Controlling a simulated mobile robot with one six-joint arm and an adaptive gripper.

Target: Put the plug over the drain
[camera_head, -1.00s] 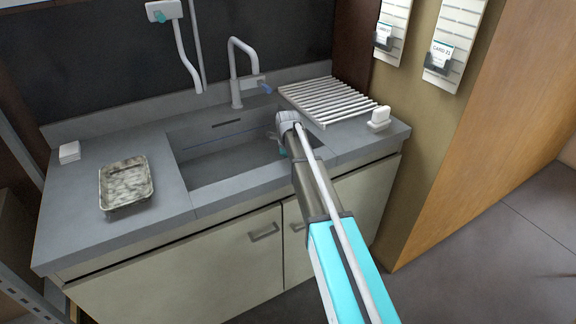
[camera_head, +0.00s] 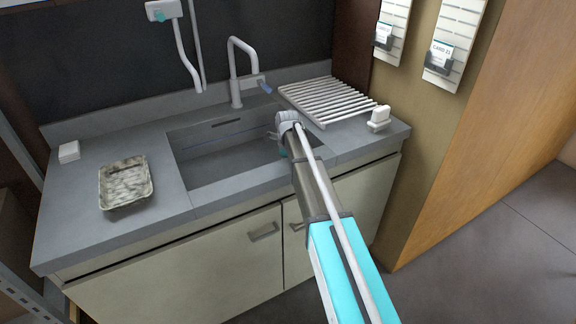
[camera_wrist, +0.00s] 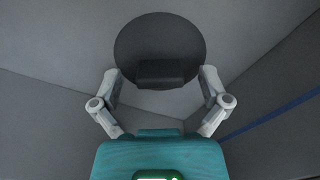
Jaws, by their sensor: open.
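The plug (camera_wrist: 160,35) is a dark round disc with a raised block-shaped grip, seen from above in the wrist view. My gripper (camera_wrist: 160,85) is open, with one grey finger on each side of the plug's grip and nothing clearly held. I cannot tell if the fingers touch the plug. In the head view my gripper (camera_head: 279,138) is inside the right part of the sink (camera_head: 215,165), mostly hidden by my own arm. The plug is hidden there. The drain is not identifiable in either view.
A faucet (camera_head: 236,75) stands behind the sink. A slatted drying rack (camera_head: 325,100) and a white item (camera_head: 379,118) are on the right counter. A speckled tray (camera_head: 126,202) and a white block (camera_head: 69,152) are on the left counter. Sink walls surround my gripper.

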